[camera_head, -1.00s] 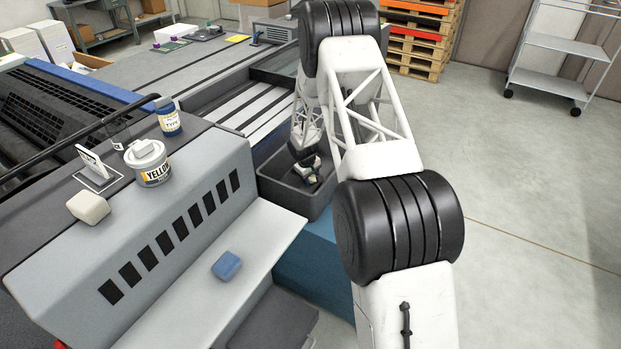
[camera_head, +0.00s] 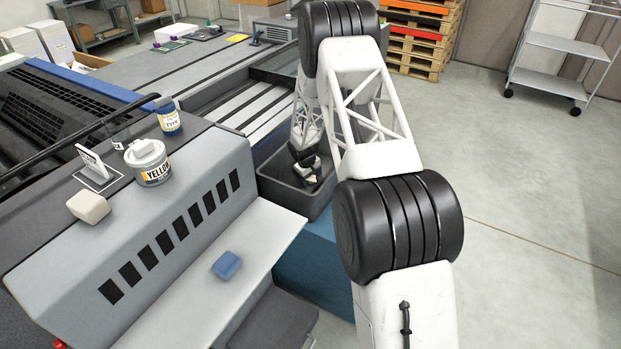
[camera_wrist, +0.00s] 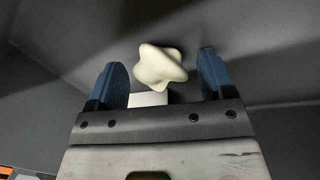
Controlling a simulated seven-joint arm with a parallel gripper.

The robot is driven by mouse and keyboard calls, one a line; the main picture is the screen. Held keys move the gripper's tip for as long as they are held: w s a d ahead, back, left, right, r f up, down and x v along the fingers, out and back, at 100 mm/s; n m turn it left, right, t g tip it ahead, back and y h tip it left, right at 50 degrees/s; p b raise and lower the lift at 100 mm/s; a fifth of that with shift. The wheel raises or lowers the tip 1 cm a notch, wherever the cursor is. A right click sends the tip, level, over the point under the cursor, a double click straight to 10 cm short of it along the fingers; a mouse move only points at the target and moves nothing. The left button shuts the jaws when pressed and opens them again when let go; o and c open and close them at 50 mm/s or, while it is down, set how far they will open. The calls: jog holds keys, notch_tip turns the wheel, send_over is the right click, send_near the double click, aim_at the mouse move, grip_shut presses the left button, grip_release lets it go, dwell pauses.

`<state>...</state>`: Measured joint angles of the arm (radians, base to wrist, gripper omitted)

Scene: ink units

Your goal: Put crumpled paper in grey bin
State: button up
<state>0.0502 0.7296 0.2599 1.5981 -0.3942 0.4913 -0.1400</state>
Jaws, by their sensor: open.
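The crumpled paper (camera_wrist: 160,66) is a pale cream lump in the wrist view. It lies inside the grey bin (camera_head: 292,197), between and slightly beyond the fingertips, with gaps on both sides. My gripper (camera_wrist: 160,75) is open, with one blue finger on each side of the paper. In the head view, my gripper (camera_head: 302,155) reaches down into the bin, partly hidden by its wrist. A flat white piece (camera_wrist: 148,99) shows just below the paper in the wrist view. Small pale shapes show in the bin in the head view, too small to tell apart.
The bin stands on a blue block (camera_head: 312,265) beside the grey machine. A blue sponge-like block (camera_head: 226,265) lies on the light shelf. A yellow-label can (camera_head: 150,168), a blue bottle (camera_head: 168,118) and an off-white block (camera_head: 88,207) stand on the machine top.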

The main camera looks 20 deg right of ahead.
jog(key=shift+r, duration=0.15)
jog(key=v, duration=1.1)
jog(key=shift+r, duration=0.4)
jog(key=shift+r, duration=0.1)
jog(key=s+a+r+m, duration=0.1)
jog(key=s+r, duration=1.2)
jog(key=r, duration=0.2)
jog(key=s+a+r+m, duration=0.1)
jog(key=s+r+m, duration=0.1)
jog(key=s+r, duration=1.25)
jog(key=s+a+r, duration=0.1)
jog(key=s+r, duration=0.1)
jog(key=s, duration=0.9)
jog(key=s+a+r+m+t+y, duration=0.1)
jog(key=s+r, duration=0.2)
jog(key=s, duration=0.8)
jog(key=s+a+r+m+y, duration=0.1)
jog(key=s+r, duration=0.2)
jog(key=s, duration=0.8)
jog(key=shift+s+a+t, duration=0.15)
jog(key=shift+s+t, duration=0.15)
jog(key=shift+s, duration=0.1)
